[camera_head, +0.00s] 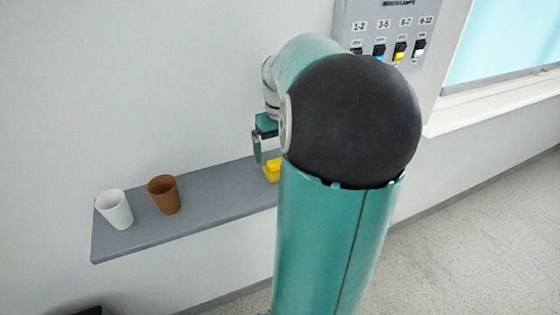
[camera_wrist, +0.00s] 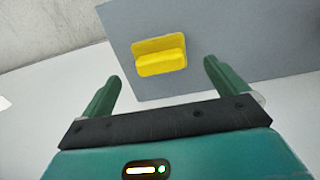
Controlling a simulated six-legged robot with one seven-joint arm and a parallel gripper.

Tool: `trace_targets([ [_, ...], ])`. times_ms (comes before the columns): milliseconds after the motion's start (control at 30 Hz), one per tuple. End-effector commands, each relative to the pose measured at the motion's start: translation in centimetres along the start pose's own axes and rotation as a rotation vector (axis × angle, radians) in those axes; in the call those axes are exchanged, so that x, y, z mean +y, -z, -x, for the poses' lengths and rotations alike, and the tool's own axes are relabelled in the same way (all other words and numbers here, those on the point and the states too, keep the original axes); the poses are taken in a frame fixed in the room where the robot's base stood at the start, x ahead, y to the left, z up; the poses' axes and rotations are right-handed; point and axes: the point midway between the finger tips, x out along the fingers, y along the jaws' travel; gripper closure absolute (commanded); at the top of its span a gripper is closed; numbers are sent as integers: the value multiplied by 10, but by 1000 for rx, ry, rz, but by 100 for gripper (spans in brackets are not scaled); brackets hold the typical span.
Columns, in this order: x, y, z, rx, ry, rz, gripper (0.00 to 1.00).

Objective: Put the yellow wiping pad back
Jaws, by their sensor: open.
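The yellow wiping pad (camera_head: 272,169) lies on the grey wall shelf (camera_head: 215,195), partly hidden behind my arm in the head view. The wrist view shows the pad (camera_wrist: 160,56) whole, a yellow block with a raised ridge, resting on the grey shelf surface (camera_wrist: 230,40). My gripper (camera_wrist: 158,78) is open, with its two green fingers apart and nothing between them. In the wrist view the pad appears ahead of the fingertips, between their lines. In the head view my gripper (camera_head: 257,148) is above the shelf near the pad, with part of it hidden by my arm.
A white cup (camera_head: 115,209) and a brown cup (camera_head: 164,194) stand on the left part of the shelf. A grey switch panel (camera_head: 390,28) with labelled switches is on the wall above. A window (camera_head: 505,40) with a sill is at the right. Open floor (camera_head: 480,235) lies at lower right.

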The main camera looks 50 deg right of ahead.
Motion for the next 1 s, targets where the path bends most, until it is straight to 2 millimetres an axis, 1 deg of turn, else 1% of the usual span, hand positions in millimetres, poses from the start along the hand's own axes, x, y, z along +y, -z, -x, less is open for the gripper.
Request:
trace_targets([
  [33,0,1,12,4,-4,0,2],
  [100,0,1,26,3,-2,0,2],
  [200,0,1,43,2,-2,1,2],
  [300,0,0,53,1,-1,0,2],
  [433,0,0,59,0,1,-1,2],
  [700,0,0,59,0,0,0,2],
  [767,-4,1,60,4,-2,4,2],
  [867,-23,6,63,28,-14,22,2],
  [967,-60,14,69,77,-32,55,2],
  [1000,-79,17,73,106,-38,70,2],
])
